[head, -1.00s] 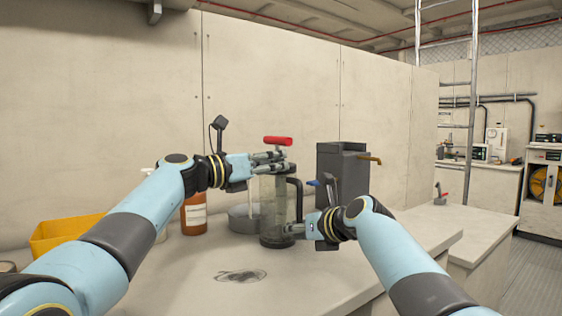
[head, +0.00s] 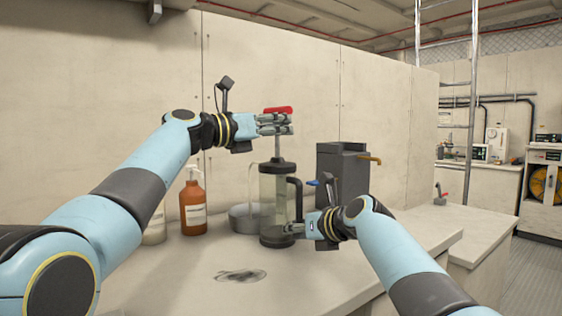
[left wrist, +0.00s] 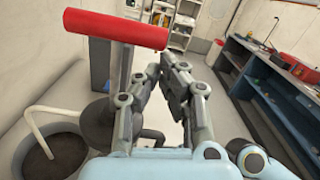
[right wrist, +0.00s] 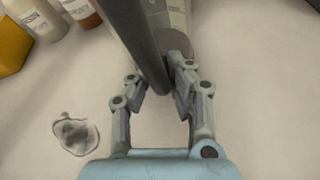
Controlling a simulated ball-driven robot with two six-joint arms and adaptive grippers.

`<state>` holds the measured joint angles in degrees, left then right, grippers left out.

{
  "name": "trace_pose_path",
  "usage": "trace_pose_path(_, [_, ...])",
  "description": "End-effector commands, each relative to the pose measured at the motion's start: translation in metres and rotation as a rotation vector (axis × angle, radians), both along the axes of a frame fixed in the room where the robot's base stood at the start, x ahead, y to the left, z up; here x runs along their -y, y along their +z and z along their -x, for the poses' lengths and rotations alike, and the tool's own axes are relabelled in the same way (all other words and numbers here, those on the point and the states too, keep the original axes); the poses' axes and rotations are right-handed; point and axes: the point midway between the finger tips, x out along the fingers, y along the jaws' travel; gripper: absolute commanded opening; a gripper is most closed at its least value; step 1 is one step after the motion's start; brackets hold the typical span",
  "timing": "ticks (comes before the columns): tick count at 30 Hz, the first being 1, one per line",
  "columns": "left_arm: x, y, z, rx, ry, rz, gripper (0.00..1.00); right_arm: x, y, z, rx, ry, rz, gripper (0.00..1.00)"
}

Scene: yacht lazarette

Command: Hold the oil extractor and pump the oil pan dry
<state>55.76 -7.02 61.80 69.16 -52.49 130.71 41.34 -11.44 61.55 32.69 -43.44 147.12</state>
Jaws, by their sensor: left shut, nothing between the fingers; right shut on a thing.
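The oil extractor (head: 272,200) is a clear upright cylinder with a black lid, a black side handle and a red T-handle (head: 278,110) raised on its rod. My left gripper (head: 278,126) is shut and empty, just under the red bar in the head view; the left wrist view shows the rod beside its fingers (left wrist: 168,72). My right gripper (head: 290,229) is shut on the extractor low down, with the dark side handle (right wrist: 150,60) between its fingers. The grey oil pan (head: 241,220) stands behind; a pale hose (left wrist: 38,118) runs into its dark inside.
An orange bottle (head: 193,207) and a white bottle (head: 154,228) stand left of the pan. A dark grey box (head: 343,175) with a tap stands to the right. A yellow bin (right wrist: 12,45) shows at the left.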

Motion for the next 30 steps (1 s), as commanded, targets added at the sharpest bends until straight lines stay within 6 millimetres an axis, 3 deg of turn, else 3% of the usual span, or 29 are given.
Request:
trace_pose_path(14, [-0.006,0.006,0.004,0.007,0.003,0.004,0.00,0.000,-0.002,0.001,-0.004,0.000,0.001,0.00])
trace_pose_path(24, [-0.058,-0.002,0.041,0.004,0.004,-0.001,0.00,0.000,-0.003,0.001,-0.005,0.001,0.002,0.00])
trace_pose_path(30, [-0.077,-0.004,0.056,0.002,0.002,-0.001,0.00,0.000,-0.002,0.001,-0.004,0.001,0.002,0.00])
